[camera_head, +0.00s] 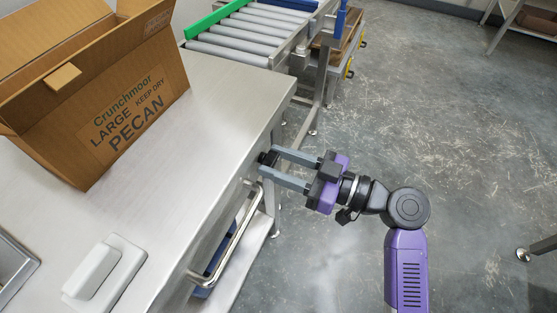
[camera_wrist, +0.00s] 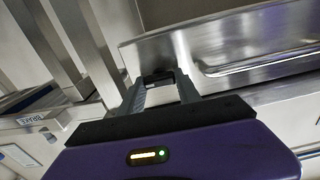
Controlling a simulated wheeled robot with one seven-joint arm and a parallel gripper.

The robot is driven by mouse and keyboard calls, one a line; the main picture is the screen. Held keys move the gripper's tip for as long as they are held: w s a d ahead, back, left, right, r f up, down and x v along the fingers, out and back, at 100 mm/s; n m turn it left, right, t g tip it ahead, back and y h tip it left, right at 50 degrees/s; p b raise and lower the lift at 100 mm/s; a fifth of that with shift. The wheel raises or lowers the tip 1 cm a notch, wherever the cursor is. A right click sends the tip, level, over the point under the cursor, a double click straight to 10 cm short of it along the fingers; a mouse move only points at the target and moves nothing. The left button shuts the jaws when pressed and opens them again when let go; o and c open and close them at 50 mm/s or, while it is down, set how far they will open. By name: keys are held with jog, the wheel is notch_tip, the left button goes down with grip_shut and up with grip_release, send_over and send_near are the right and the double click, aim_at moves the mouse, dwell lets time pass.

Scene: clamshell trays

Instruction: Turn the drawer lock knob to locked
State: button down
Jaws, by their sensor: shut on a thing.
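The drawer lock knob (camera_head: 268,158) is a small black piece on the side face of the steel counter, just above the drawer handle. My gripper (camera_head: 271,166) reaches it from the right, with its two grey fingers shut on the knob. In the wrist view the black knob (camera_wrist: 157,77) sits between my fingertips (camera_wrist: 158,84). The knob is partly hidden by the fingers, and I cannot tell which way it is turned. The drawer handle (camera_head: 232,243) is a bent metal bar below and to the left of the knob.
An open cardboard box (camera_head: 165,85) stands on the steel counter (camera_head: 215,115). A white lidded item (camera_head: 122,265) lies near the counter's front. A roller conveyor (camera_head: 245,40) stands behind the counter. The concrete floor (camera_head: 460,120) to the right is mostly clear.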

jog(key=m+p, duration=0.2)
jog(key=m, duration=0.2)
jog(key=shift+r, duration=0.15)
jog(key=m+p, duration=0.2)
jog(key=m, duration=0.2)
jog(key=shift+m+p, duration=0.3)
jog(key=shift+m, duration=0.1)
jog(key=m+p, duration=0.3)
jog(key=m, duration=0.2)
jog(key=shift+p, duration=0.4)
jog(key=shift+m+p, duration=1.05)
jog(key=shift+m, duration=0.75)
jog(key=shift+w+f, duration=0.1)
jog(key=shift+f, duration=0.1)
jog(key=c, duration=0.8)
grip_release()
jog(key=shift+c, duration=0.2)
jog(key=shift+d, duration=0.15)
